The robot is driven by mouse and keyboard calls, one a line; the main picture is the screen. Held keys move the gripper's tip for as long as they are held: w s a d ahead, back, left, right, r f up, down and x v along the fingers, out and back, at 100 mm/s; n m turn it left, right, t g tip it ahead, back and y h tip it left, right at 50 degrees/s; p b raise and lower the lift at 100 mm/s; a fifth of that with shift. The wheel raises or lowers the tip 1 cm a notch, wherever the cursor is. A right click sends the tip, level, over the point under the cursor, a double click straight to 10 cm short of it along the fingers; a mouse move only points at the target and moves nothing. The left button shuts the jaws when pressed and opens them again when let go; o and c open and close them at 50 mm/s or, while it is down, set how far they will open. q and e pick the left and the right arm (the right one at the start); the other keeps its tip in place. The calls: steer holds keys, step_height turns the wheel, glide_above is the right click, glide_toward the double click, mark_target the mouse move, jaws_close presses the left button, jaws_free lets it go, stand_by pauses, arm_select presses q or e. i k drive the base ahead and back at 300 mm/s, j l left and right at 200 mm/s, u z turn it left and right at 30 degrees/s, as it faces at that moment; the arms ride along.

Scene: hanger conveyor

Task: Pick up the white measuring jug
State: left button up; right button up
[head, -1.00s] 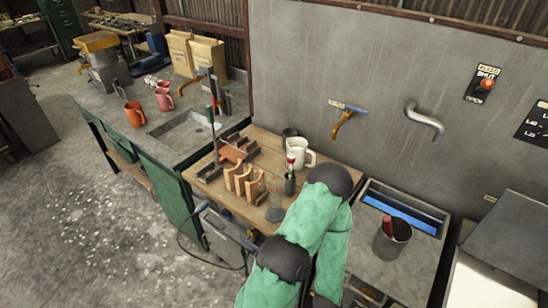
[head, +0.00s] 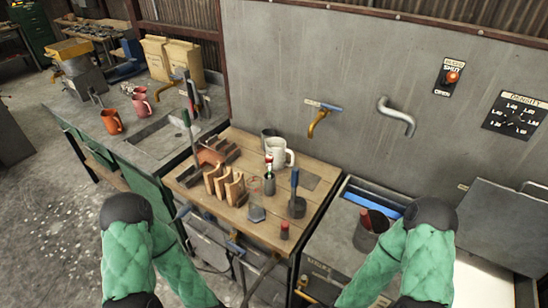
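The white measuring jug (head: 279,152) stands upright near the back of the wooden table top, in the middle of the head view. Its handle points right. A dark grey cup is close behind it on the left, and a small dark pot with a red-topped item in front hides part of its lower body. My two arms show in green padded sleeves at the lower left and lower right. Both grippers are outside the picture, so their state does not show.
A sink unit with a grey bucket (head: 369,232) stands right. Orange (head: 112,121) and pink mugs stand on the left bench.

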mark_target(275, 146)
steer(key=i+j+z, duration=0.1)
steer(key=j, duration=0.3)
steer(key=i+j+z, duration=0.1)
steer(key=j, duration=0.35)
steer(key=i+j, duration=0.2)
steer(key=j, duration=0.2)
steer(key=i+j+z, duration=0.15)
steer(key=j, duration=0.3)
steer(key=j+z, duration=0.1)
steer(key=j, duration=0.3)
